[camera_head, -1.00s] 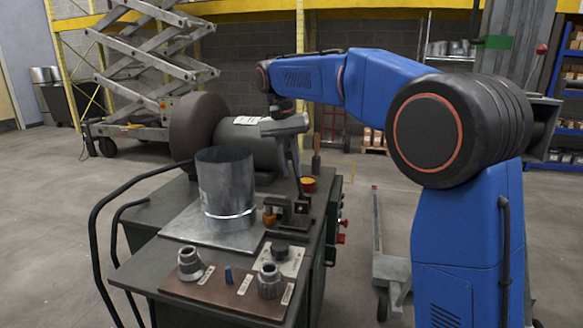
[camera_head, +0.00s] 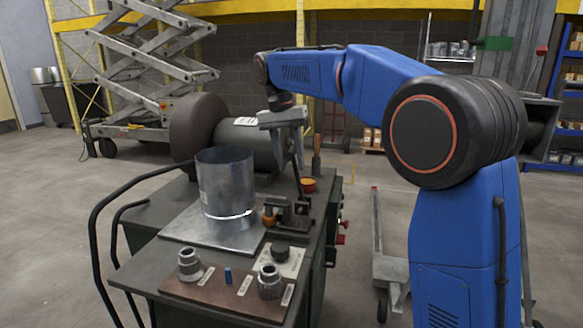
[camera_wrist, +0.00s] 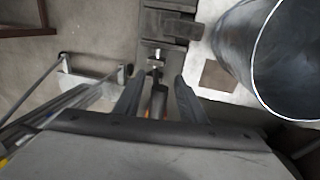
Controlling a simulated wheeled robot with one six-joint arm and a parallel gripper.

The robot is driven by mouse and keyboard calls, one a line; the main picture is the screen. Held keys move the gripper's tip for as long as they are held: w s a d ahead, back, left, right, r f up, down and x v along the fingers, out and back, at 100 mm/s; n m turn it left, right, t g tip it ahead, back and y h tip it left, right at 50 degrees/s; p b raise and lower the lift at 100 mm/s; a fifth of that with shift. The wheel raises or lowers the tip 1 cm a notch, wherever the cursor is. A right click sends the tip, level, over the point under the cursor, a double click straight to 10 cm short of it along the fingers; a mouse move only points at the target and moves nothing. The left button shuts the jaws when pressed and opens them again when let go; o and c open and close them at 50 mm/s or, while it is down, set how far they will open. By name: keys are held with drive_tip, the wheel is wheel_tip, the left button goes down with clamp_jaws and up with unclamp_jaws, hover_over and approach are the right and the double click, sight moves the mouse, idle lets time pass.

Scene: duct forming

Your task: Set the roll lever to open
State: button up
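The roll lever (camera_head: 299,183) is a thin dark lever rising from a dark clamp-like block (camera_head: 290,213) on the right side of the forming machine. My gripper (camera_head: 297,158) hangs above it, pointing down, close to its upper end. In the wrist view, my gripper (camera_wrist: 160,82) has its two dark fingers spread, with the lever (camera_wrist: 158,100) in the gap between them. Space shows on both sides of the lever, and I see no clear contact. The lever's top is partly hidden by the gripper in the head view.
A shiny metal duct cylinder (camera_head: 226,185) stands on a plate left of the lever, close to the gripper in the wrist view (camera_wrist: 280,60).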

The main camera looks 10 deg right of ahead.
wheel_tip(320, 180, up, 10)
drive_tip(key=a, duration=0.1)
drive_tip(key=shift+w+a+f, duration=0.2)
drive_tip(key=shift+w+a, duration=0.05)
drive_tip(key=shift+w, duration=0.05)
drive_tip(key=c, duration=0.7)
drive_tip(key=shift+d+r, duration=0.2)
drive_tip(key=shift+d, duration=0.1)
clamp_jaws()
drive_tip(key=s+d+r+t+y, duration=0.4)
drive_tip(key=s+d+r+t, duration=0.1)
drive_tip(key=d+r, duration=0.25)
drive_tip(key=a+x, duration=0.1)
drive_tip(key=x, duration=1.2)
drive_tip(key=shift+w+n+t, duration=0.2)
drive_tip(key=shift+n+t, duration=0.1)
